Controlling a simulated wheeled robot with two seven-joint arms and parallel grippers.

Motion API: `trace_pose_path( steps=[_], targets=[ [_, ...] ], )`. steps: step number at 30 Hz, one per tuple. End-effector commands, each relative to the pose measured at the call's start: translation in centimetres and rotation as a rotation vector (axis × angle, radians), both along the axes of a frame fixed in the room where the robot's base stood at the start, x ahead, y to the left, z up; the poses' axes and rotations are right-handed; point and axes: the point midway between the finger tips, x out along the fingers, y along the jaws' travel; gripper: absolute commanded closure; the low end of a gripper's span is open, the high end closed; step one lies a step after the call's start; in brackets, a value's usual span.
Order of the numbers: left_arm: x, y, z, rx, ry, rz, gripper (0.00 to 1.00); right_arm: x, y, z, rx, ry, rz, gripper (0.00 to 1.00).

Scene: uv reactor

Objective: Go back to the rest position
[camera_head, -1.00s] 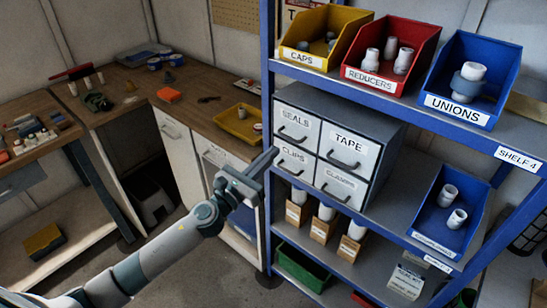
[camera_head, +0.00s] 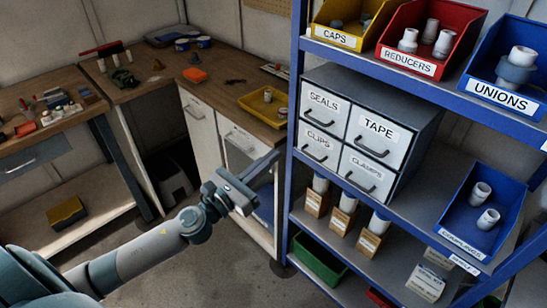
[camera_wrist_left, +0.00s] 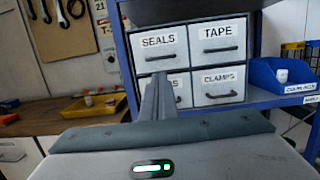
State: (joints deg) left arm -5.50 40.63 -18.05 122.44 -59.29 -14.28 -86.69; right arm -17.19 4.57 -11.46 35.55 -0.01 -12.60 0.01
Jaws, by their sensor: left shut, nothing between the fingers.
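My left gripper (camera_head: 265,167) is in the middle of the head view, its arm coming in from the lower left. Its fingers are shut together with nothing between them. They point toward the blue shelf unit (camera_head: 298,130), with the tips just left of its front post in the picture. In the left wrist view the shut fingers (camera_wrist_left: 158,95) stand up in front of the drawer cabinet (camera_wrist_left: 196,62) and cover part of the CLIPS label. I cannot tell the exact gap to the cabinet. My right gripper is not in view.
The shelf holds a yellow caps bin (camera_head: 340,25), a red reducers bin (camera_head: 432,40), a blue unions bin (camera_head: 505,70) and a blue couplings bin (camera_head: 485,220). A wooden workbench (camera_head: 215,95) with a yellow tray (camera_head: 262,105) stands behind. Grey floor (camera_head: 215,262) shows below the arm.

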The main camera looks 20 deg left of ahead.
Motion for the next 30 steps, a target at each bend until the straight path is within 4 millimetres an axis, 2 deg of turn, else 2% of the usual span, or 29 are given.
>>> trace_pose_path(
  steps=[14, 19, 23, 26, 29, 30],
  targets=[
    [0.0, 0.0, 0.0, -0.001, 0.001, 0.0, 1.0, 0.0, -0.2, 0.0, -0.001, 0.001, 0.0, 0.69],
    [0.5, 0.6, -1.6, -0.04, 0.04, 0.011, 1.0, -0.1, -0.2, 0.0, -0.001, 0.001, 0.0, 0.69],
    [1.3, 1.8, -5.1, -0.133, 0.129, 0.039, 1.0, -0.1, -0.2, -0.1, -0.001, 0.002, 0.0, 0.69],
    [1.9, 3.3, -9.5, -0.25, 0.233, 0.076, 1.0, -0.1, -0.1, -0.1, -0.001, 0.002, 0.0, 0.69],
    [2.1, 4.9, -15.1, -0.401, 0.356, 0.132, 1.0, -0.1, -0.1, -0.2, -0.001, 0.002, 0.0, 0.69],
    [2.0, 5.7, -17.6, -0.467, 0.407, 0.159, 1.0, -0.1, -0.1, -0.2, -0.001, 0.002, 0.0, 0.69]
  ],
)
